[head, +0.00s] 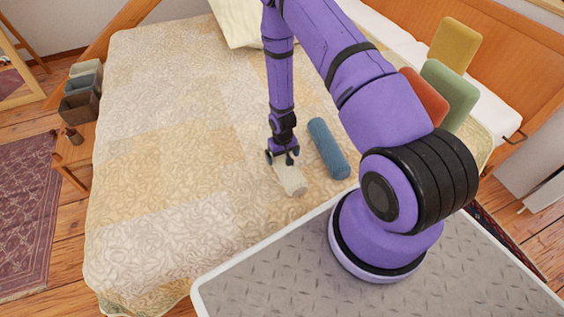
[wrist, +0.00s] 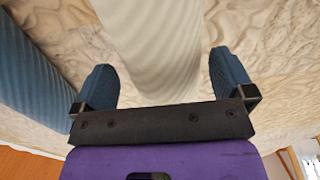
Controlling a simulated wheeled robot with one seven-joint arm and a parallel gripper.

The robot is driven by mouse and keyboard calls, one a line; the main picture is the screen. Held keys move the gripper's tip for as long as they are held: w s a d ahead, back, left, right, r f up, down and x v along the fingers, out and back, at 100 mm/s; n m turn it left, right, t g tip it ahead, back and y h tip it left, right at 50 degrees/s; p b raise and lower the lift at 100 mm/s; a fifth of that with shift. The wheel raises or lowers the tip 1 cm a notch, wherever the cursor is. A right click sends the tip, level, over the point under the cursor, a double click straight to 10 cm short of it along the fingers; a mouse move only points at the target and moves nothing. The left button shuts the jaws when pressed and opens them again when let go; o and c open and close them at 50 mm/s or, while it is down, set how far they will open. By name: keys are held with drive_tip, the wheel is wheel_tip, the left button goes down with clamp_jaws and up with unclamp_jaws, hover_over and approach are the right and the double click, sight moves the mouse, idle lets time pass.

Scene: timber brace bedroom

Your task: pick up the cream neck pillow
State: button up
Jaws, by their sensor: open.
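The cream neck pillow (head: 291,180) lies on the bed, a small pale roll near its front edge. My gripper (head: 283,156) is at the pillow's far end, pointing down. In the wrist view the ribbed cream pillow (wrist: 152,45) runs between the two blue fingers of my gripper (wrist: 163,85). The fingers are apart, with a visible gap on the right side of the pillow and a smaller one on the left. The gripper hides part of the pillow's far end in the head view.
A blue roll pillow (head: 328,148) lies just right of the cream one; it also shows in the wrist view (wrist: 32,62). Green (head: 449,94), mustard (head: 455,45) and rust (head: 424,96) cushions stand at the right. The quilted bed (head: 170,170) is clear to the left.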

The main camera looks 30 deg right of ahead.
drive_tip(key=shift+f, duration=1.55)
drive_tip(key=c, duration=1)
drive_tip(key=shift+r, duration=0.15)
